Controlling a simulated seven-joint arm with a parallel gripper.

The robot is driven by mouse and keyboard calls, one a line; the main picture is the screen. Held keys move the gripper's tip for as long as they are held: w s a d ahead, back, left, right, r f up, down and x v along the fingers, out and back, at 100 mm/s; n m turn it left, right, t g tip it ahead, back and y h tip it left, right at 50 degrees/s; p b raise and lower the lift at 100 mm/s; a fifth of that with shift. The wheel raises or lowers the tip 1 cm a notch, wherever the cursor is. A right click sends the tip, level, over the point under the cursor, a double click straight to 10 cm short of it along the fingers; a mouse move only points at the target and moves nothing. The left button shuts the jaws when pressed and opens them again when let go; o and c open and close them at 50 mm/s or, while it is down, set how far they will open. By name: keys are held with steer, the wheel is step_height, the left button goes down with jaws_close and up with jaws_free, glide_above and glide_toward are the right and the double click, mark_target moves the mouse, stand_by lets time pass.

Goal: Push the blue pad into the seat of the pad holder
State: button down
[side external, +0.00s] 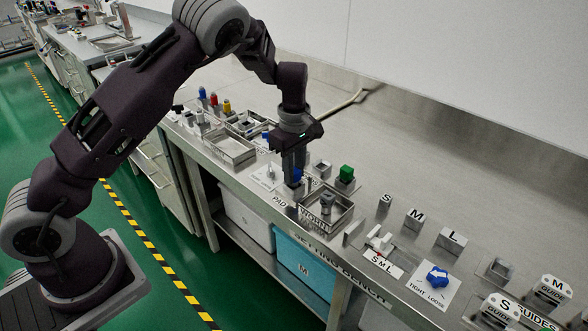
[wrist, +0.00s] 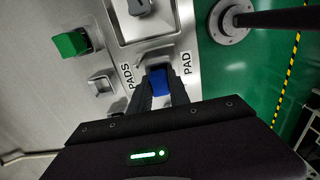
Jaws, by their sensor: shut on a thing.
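The blue pad (wrist: 159,82) is between the two dark fingers of my gripper (wrist: 160,92), which is shut on it. In the side external view the blue pad (side external: 297,175) shows as a small patch at the tips of my gripper (side external: 295,172), low over the bench at the PAD label (side external: 279,201). The fingers point down. Grey metal, seemingly the pad holder (wrist: 157,62), shows just beyond the pad in the wrist view. The fingers and pad hide most of it, including its seat. I cannot tell whether the pad touches it.
A metal tray (side external: 346,217) with a dark grey block (side external: 327,203) stands close to the right. A green block (side external: 346,174) on a grey base and a small square metal seat (side external: 322,168) stand behind. Another tray (side external: 230,150) is at the left. The back of the bench is clear.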

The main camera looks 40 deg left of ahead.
steer(key=shift+f, duration=0.4)
steer(key=c, duration=1.1)
jaws_free()
steer(key=shift+c, duration=0.2)
steer(key=shift+r, duration=0.1)
step_height(320, 180, up, 6)
steer(key=shift+r, duration=0.1)
steer(key=s+d+r+m+t+h, duration=0.2)
steer(key=s+r+m, duration=0.3)
steer(key=s+r, duration=0.65)
steer(key=s+r+m+t+y, duration=0.1)
steer(key=s+r+m, duration=0.1)
steer(key=s+m, duration=0.4)
steer(key=s+d+r+m+t+y, duration=0.1)
steer(key=s+m, duration=0.6)
steer(key=s, duration=0.7)
step_height(320, 180, up, 2)
steer(key=shift+s+d+r+t, duration=0.2)
steer(key=shift+d+r+t, duration=0.05)
steer(key=shift+t, duration=0.55)
